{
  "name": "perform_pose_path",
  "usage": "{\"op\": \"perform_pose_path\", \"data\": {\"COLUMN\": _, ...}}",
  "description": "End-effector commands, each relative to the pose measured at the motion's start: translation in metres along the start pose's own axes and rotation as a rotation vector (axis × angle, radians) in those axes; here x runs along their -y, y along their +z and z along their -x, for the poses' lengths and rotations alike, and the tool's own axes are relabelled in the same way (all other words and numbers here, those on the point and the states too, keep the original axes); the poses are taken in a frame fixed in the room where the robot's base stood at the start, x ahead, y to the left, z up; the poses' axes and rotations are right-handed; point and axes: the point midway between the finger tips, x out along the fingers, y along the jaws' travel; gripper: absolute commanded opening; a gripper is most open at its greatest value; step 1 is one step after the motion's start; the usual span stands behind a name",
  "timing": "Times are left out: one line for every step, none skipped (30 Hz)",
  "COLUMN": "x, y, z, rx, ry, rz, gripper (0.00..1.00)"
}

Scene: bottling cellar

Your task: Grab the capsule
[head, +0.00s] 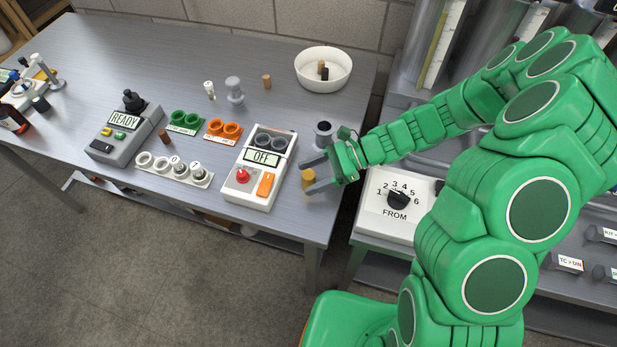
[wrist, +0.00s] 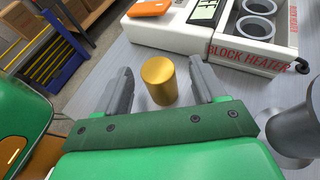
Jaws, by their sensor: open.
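The capsule, a small gold cylinder (head: 309,179), stands upright on the grey table near its right front corner. It also shows in the wrist view (wrist: 159,80), between the two grey fingers. My gripper (head: 318,176) is open, with one finger on each side of the capsule. In the wrist view my gripper (wrist: 160,88) shows gaps between the capsule and both fingers. Whether the fingertips reach past the capsule is hard to tell.
The white block heater (head: 277,192), its display reading OFF, stands just left of the capsule. A grey cylindrical holder (head: 323,135) stands behind my gripper. A white bowl (head: 304,69) with corks is at the back. The table's front edge is close.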

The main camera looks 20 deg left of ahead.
Motion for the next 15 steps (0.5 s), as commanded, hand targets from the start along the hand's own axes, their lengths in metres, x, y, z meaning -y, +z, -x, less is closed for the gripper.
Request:
{"op": "perform_pose_path", "data": {"x": -0.0003, "y": 0.0001, "z": -0.0059, "rx": 0.000, "ry": 0.002, "rz": 0.000, "gripper": 0.70}}
{"op": "perform_pose_path", "data": {"x": -0.0002, "y": -0.0001, "z": -0.0082, "rx": -0.001, "ry": 0.001, "rz": 0.000, "gripper": 0.70}}
{"op": "perform_pose_path", "data": {"x": -0.0001, "y": -0.0004, "z": -0.0105, "rx": -0.002, "ry": 0.001, "rz": 0.000, "gripper": 0.70}}
{"op": "perform_pose_path", "data": {"x": -0.0001, "y": -0.0005, "z": -0.0116, "rx": -0.002, "ry": 0.000, "rz": 0.000, "gripper": 0.70}}
{"op": "perform_pose_path", "data": {"x": 0.0000, "y": -0.0005, "z": -0.0122, "rx": -0.002, "ry": 0.000, "rz": 0.000, "gripper": 0.70}}
{"op": "perform_pose_path", "data": {"x": 0.0000, "y": -0.0006, "z": -0.0124, "rx": -0.002, "ry": 0.000, "rz": 0.000, "gripper": 0.70}}
{"op": "perform_pose_path", "data": {"x": 0.0000, "y": -0.0006, "z": -0.0123, "rx": -0.003, "ry": 0.000, "rz": 0.000, "gripper": 0.70}}
{"op": "perform_pose_path", "data": {"x": 0.0000, "y": -0.0006, "z": -0.0122, "rx": -0.002, "ry": 0.000, "rz": 0.000, "gripper": 0.70}}
{"op": "perform_pose_path", "data": {"x": -0.0001, "y": -0.0005, "z": -0.0121, "rx": -0.002, "ry": 0.000, "rz": 0.000, "gripper": 0.70}}
{"op": "perform_pose_path", "data": {"x": -0.0001, "y": -0.0005, "z": -0.0121, "rx": -0.002, "ry": 0.000, "rz": 0.000, "gripper": 0.70}}
{"op": "perform_pose_path", "data": {"x": -0.0002, "y": -0.0005, "z": -0.0121, "rx": -0.002, "ry": 0.000, "rz": 0.000, "gripper": 0.67}}
{"op": "perform_pose_path", "data": {"x": -0.0002, "y": -0.0005, "z": -0.0121, "rx": -0.002, "ry": 0.000, "rz": 0.000, "gripper": 0.60}}
{"op": "perform_pose_path", "data": {"x": -0.0002, "y": -0.0005, "z": -0.0121, "rx": -0.002, "ry": 0.000, "rz": -0.001, "gripper": 0.56}}
{"op": "perform_pose_path", "data": {"x": -0.0002, "y": -0.0005, "z": -0.0121, "rx": -0.002, "ry": 0.000, "rz": -0.001, "gripper": 0.51}}
{"op": "perform_pose_path", "data": {"x": -0.0002, "y": -0.0005, "z": -0.0120, "rx": -0.002, "ry": 0.000, "rz": -0.001, "gripper": 0.45}}
